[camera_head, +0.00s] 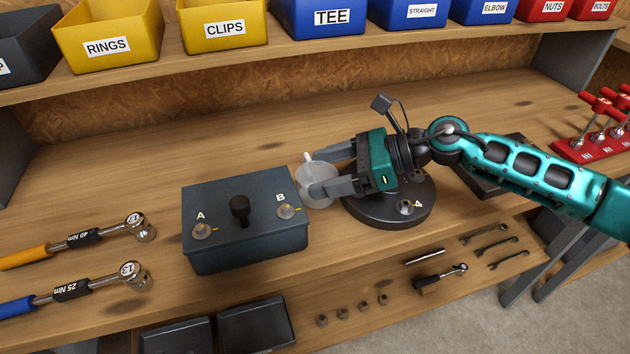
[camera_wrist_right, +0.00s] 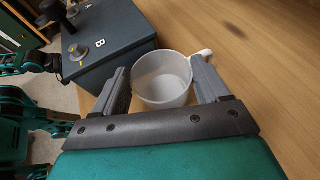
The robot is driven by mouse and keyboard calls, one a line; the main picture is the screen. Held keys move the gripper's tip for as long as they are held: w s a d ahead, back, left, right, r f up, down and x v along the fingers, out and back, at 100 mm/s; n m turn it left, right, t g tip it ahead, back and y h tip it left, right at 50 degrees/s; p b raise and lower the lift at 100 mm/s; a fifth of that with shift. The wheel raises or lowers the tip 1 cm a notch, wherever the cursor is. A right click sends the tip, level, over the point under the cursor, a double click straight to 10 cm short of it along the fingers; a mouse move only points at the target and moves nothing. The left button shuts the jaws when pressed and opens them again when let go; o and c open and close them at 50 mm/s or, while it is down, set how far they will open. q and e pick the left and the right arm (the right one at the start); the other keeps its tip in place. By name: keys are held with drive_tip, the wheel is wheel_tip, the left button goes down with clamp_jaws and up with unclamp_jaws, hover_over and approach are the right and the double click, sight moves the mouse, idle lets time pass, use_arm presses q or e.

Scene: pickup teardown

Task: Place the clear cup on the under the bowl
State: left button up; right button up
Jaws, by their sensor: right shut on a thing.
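The clear cup (camera_head: 316,183) is a translucent, open-topped cup with a small white handle or spout at its far side. It stands upright just right of the dark grey box. My right gripper (camera_head: 331,170) reaches in from the right and is shut on the cup, one finger on each side. In the right wrist view the cup (camera_wrist_right: 163,80) sits between the two fingers (camera_wrist_right: 167,85) and looks empty. I cannot tell whether it touches the bench. I see no bowl. My left gripper is not in the head view.
The dark grey box (camera_head: 245,245) with a black knob and fittings A and B stands left of the cup. A round black base (camera_head: 365,210) lies under my right gripper. Torque wrenches (camera_head: 90,285) lie at left. Bins line the upper shelf. The bench behind the box is clear.

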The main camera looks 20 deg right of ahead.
drive_tip(key=shift+c, duration=0.7)
drive_tip(key=shift+r, duration=0.1)
